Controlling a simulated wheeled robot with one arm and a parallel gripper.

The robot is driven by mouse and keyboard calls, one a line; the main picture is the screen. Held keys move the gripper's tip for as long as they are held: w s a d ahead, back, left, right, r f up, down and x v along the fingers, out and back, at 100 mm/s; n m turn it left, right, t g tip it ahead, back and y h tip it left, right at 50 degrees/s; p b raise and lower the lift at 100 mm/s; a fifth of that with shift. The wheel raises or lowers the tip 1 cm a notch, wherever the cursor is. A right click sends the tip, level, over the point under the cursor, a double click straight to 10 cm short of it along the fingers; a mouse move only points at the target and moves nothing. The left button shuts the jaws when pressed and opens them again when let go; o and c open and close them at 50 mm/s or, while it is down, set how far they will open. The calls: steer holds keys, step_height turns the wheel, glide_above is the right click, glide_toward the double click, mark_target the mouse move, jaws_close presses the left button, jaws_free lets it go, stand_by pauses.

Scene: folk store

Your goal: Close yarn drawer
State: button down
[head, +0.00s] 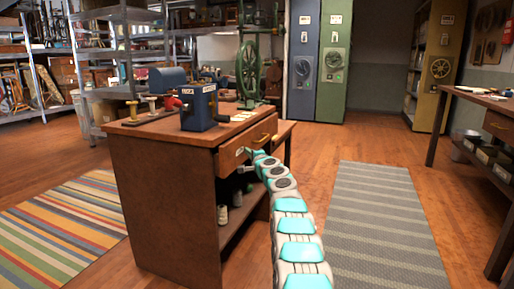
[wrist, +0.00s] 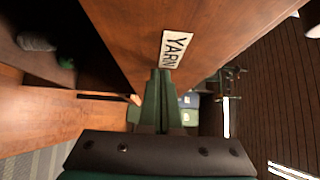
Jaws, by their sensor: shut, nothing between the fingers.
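The yarn drawer (head: 232,161) is in the wooden workbench in the head view, with a brass handle (head: 262,138) on its front. In the wrist view its brown front (wrist: 205,25) carries a white label reading YARN (wrist: 177,50). I cannot tell how far the drawer stands out. My gripper (wrist: 160,73) is shut and empty, with its dark green fingertips at the drawer front beside the label. They look touching or very close. In the head view my gripper (head: 246,153) is at the drawer front, left of and below the handle, and small.
A blue box-shaped device (head: 199,107) and spools (head: 152,104) stand on the workbench top (head: 225,130). An open shelf with small items (head: 223,214) lies under the drawer. A grey striped rug (head: 382,220) covers clear floor to the right. Another table (head: 480,99) stands at far right.

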mark_target(242, 151)
steer(key=shift+w+a+r+p, duration=0.1)
steer(key=shift+w+a+p, duration=0.1)
steer(key=shift+a+p, duration=0.4)
steer(key=shift+w+a+p, duration=0.2)
steer(key=shift+a+p, duration=0.3)
steer(key=shift+p, duration=0.05)
steer(key=shift+w+a+p, duration=0.1)
steer(key=shift+a+p, duration=0.25)
steer(key=shift+p, duration=0.05)
steer(key=shift+a, duration=0.3)
steer(key=shift+a, duration=0.15)
steer(key=shift+f, duration=0.2)
